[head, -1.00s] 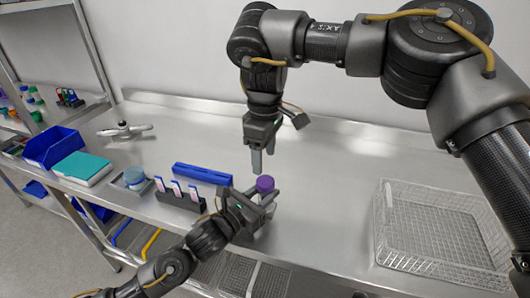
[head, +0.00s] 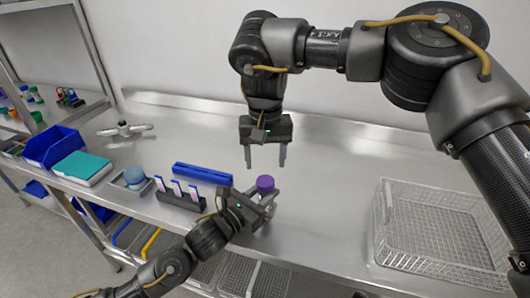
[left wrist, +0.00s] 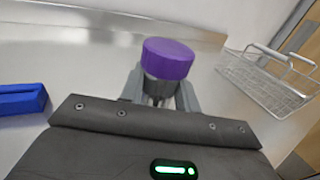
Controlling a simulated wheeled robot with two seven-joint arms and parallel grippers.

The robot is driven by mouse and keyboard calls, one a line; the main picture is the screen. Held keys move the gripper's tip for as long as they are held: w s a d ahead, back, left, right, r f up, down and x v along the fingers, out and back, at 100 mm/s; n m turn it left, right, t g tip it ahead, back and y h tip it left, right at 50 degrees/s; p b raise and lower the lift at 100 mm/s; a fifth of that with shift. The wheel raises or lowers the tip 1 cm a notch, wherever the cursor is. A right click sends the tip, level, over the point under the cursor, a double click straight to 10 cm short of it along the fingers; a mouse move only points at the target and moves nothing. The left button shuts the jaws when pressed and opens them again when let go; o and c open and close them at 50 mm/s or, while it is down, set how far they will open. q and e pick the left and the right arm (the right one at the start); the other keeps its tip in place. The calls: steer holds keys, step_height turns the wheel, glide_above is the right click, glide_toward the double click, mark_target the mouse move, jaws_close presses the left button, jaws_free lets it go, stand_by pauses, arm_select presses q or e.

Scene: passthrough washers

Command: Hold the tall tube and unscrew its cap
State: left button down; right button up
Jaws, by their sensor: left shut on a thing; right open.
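The tall tube has a purple cap (head: 265,184) and stands in the grasp of my left gripper (head: 262,198) near the front of the steel bench. The cap (left wrist: 167,58) shows above the fingers in the left wrist view, and the tube's body is mostly hidden by the gripper. My left gripper (left wrist: 160,92) is shut on the tube below the cap. My right gripper (head: 266,163) points down, open and empty, above and slightly behind the cap, apart from it.
A blue rack (head: 202,173) and a dark rack with several tubes (head: 180,200) lie left of the gripper. A wire basket (head: 440,255) is at the right. A teal box (head: 82,168) and a blue bin (head: 52,147) stand at the far left.

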mark_target(265, 181)
arm_select(q)
steer(key=shift+f, duration=0.25)
arm_select(e)
step_height(265, 181, down, 7)
steer(key=shift+r, duration=0.15)
steer(key=shift+c, duration=0.2)
